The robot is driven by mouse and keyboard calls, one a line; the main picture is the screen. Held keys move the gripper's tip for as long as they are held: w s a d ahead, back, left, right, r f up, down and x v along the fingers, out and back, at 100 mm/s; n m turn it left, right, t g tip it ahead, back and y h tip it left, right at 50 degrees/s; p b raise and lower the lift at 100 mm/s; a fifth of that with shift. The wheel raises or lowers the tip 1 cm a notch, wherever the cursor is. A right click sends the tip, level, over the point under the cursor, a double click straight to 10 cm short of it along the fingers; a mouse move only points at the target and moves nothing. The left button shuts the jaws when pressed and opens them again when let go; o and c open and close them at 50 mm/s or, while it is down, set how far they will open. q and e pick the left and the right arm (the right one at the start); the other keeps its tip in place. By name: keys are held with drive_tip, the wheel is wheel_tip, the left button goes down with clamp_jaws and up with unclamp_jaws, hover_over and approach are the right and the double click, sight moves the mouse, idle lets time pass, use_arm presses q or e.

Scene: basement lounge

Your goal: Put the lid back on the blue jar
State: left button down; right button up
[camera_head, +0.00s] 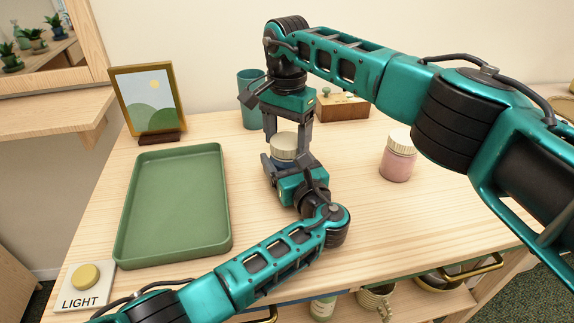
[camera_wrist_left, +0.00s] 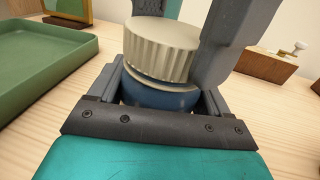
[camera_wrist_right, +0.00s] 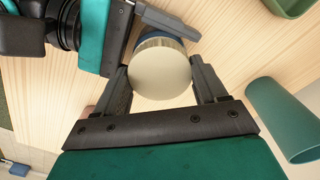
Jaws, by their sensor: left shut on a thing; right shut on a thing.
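The blue jar (camera_wrist_left: 160,97) stands between the fingers of my left gripper (camera_head: 283,166), which is shut on it from the front; in the head view the jar is mostly hidden. The cream ribbed lid (camera_head: 284,148) is at the top of the jar, and my right gripper (camera_head: 287,141) is shut on it from above. In the left wrist view the lid looks slightly tilted, with a narrow pale band between it and the blue body. I cannot tell whether it is fully seated. In the right wrist view the lid (camera_wrist_right: 160,75) covers most of the jar.
A pink jar with a lid (camera_head: 398,158) stands to the right. A green tray (camera_head: 222,215) lies left. A teal cup (camera_head: 250,100) and a wooden box (camera_head: 343,106) stand behind my grippers. A picture frame (camera_head: 146,98) is at back left, a LIGHT button (camera_head: 86,277) at front left.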

drive_tip(key=c, duration=0.5)
drive_tip(key=shift+o, duration=0.2)
drive_tip(key=m, duration=0.3)
drive_tip(key=shift+m, duration=0.3)
drive_tip(key=m, duration=0.3)
drive_tip(key=shift+m, duration=0.4)
drive_tip(key=m, duration=0.5)
drive_tip(key=shift+m, duration=0.3)
drive_tip(key=m, duration=0.5)
drive_tip(key=shift+m, duration=0.3)
drive_tip(key=m, duration=0.3)
drive_tip(key=shift+m, duration=0.3)
drive_tip(key=m, duration=0.5)
drive_tip(key=shift+f+m, duration=0.1)
drive_tip(key=shift+m, duration=0.2)
drive_tip(key=m, duration=0.3)
drive_tip(key=shift+m, duration=0.4)
drive_tip(key=m, duration=0.4)
drive_tip(key=o, duration=1.2)
drive_tip(key=shift+o, duration=0.2)
